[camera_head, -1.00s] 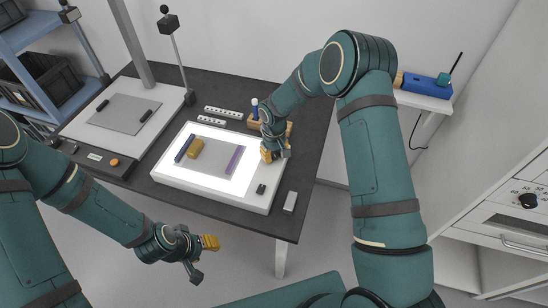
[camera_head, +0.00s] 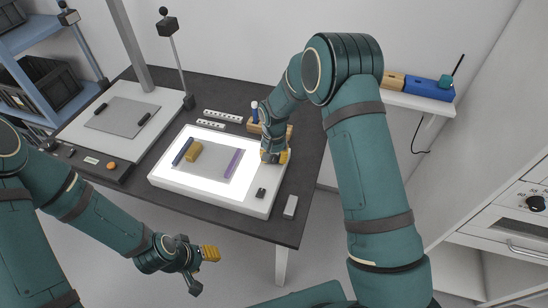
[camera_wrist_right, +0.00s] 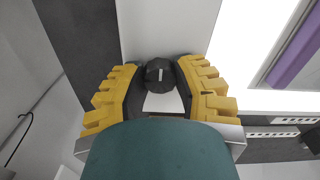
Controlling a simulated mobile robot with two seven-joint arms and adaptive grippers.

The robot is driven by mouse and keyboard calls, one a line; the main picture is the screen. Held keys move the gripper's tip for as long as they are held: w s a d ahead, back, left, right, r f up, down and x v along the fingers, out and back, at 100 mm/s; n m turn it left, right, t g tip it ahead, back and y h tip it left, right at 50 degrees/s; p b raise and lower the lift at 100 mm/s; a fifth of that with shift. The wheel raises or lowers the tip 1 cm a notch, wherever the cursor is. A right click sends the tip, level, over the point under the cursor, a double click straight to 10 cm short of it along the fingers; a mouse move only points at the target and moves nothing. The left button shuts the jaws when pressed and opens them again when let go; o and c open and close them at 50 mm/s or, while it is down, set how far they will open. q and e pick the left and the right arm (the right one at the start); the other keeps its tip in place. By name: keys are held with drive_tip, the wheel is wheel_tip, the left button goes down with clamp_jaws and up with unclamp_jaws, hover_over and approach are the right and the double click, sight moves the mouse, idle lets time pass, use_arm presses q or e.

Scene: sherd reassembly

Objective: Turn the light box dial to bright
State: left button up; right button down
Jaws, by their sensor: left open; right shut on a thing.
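The white light box (camera_head: 215,198) lies on the dark table with its panel (camera_head: 180,172) glowing white. Its black dial (camera_wrist_right: 159,74), with a pale mark on top, sits on the white border in the right wrist view. My right gripper (camera_wrist_right: 158,72) is shut on the dial, with a yellow finger on each side. In the head view my right gripper (camera_head: 275,156) is over the box's right edge and hides the dial. My left gripper (camera_head: 203,268) is open and empty, in front of the table and away from the box.
A small black item (camera_head: 261,193) is on the box's front right corner. A grey block (camera_head: 290,206) lies beside it. A white board stand (camera_head: 75,127) is at left.

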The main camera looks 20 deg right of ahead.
sight(274, 157)
idle(0.4)
drive_tip(key=c, duration=0.6)
unclamp_jaws()
drive_tip(key=shift+c, duration=0.2)
wheel_tip(274, 157, up, 12)
